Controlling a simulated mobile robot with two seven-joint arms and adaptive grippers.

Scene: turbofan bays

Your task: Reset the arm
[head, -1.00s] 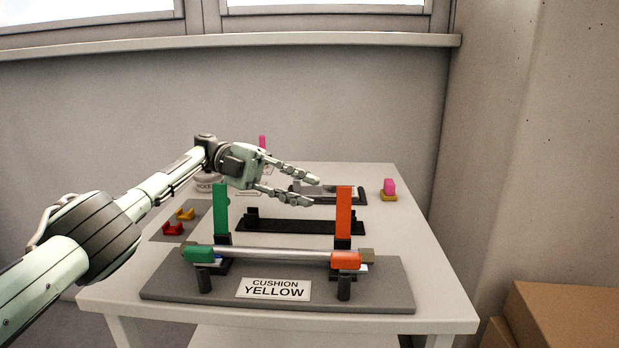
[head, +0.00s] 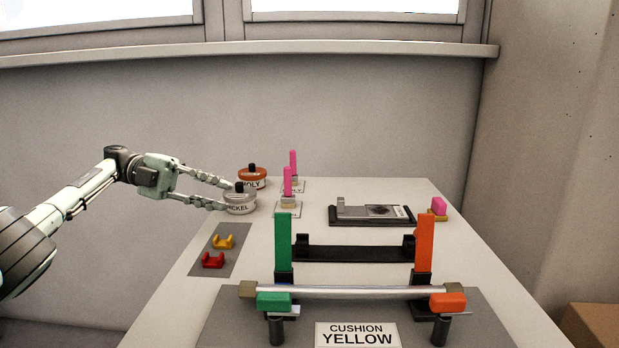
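My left gripper (head: 222,194) is open and empty. It is raised at the left of the table, with its fingertips in front of or near the nickel pot (head: 241,201); I cannot tell whether they touch it. My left arm (head: 75,195) comes in from the left edge. My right gripper is not in view. The silver rod (head: 350,292) lies across the front fixture, with a green block (head: 274,301) at its left end and an orange block (head: 448,303) at its right end. A green post (head: 283,243) and an orange post (head: 424,244) stand upright behind it.
A grey mat (head: 219,250) holds a yellow cushion (head: 224,241) and a red cushion (head: 213,260). An orange pot (head: 252,176), pink-handled brushes (head: 288,182) and a dark tray (head: 372,214) stand farther back. A "CUSHION YELLOW" sign (head: 358,335) is in front. A cardboard box (head: 595,330) is at right.

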